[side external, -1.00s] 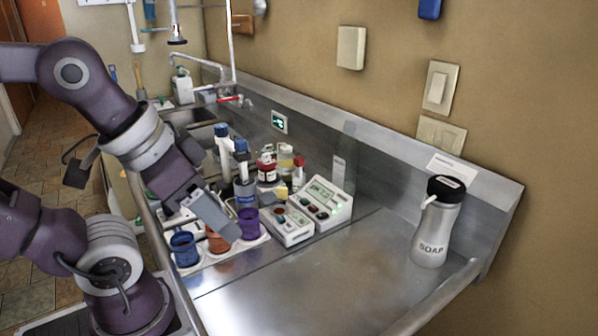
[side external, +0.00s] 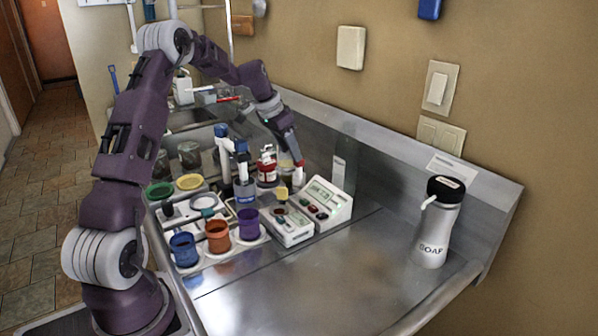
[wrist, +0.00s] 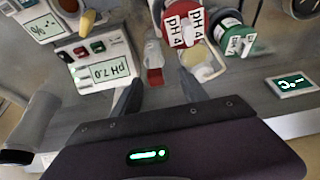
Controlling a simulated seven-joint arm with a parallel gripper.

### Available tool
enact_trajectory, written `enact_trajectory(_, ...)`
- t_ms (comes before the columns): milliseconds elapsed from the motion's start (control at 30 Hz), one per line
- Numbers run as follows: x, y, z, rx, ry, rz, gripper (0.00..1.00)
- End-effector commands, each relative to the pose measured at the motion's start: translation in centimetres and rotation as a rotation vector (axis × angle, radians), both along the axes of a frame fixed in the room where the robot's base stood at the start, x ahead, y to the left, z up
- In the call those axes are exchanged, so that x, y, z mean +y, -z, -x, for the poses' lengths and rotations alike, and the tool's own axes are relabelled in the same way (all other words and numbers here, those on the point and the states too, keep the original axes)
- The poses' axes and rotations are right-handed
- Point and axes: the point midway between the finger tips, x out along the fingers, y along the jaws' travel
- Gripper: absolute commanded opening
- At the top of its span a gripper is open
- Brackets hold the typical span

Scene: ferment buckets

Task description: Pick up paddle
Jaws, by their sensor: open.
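I cannot tell for certain which thing is the paddle. A blue-handled tool (side external: 113,79) stands against the wall at far left, but its lower end is unclear. My gripper (side external: 297,158) is open and empty, reaching down over the back of the counter beside the small bottles. In the wrist view its two fingers (wrist: 160,88) are spread, with a red-capped bottle (wrist: 154,74) and a cream-topped bottle (wrist: 200,62) just beyond them. The blue (side external: 184,250), orange (side external: 218,238) and purple (side external: 249,226) buckets stand in a row at the counter's left front.
Two white meters (side external: 290,226) (side external: 330,200) stand right of the buckets. A red pH 4 bottle (wrist: 182,28) and a green bottle (wrist: 232,32) are close to the gripper. A soap bottle (side external: 437,225) stands far right. The counter's front middle is clear.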

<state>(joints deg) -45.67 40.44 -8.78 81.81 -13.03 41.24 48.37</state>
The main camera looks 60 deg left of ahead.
Motion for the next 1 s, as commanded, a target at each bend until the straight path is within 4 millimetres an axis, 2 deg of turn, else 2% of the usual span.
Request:
enact_trajectory(200,-1.1,3.2,-2.2,0.003,0.004,0.001,0.51)
enact_trajectory(300,-1.0,4.6,-2.7,0.002,0.001,0.002,0.51)
enact_trajectory(567,-1.0,5.0,-2.9,0.0,0.001,0.0,0.51)
enact_trajectory(800,-1.0,5.0,-2.9,0.0,0.001,0.0,0.04)
enact_trajectory(833,-1.0,5.0,-2.9,0.0,0.001,0.0,0.0)
enact_trajectory(1000,-1.0,5.0,-2.9,0.0,0.001,0.0,0.0)
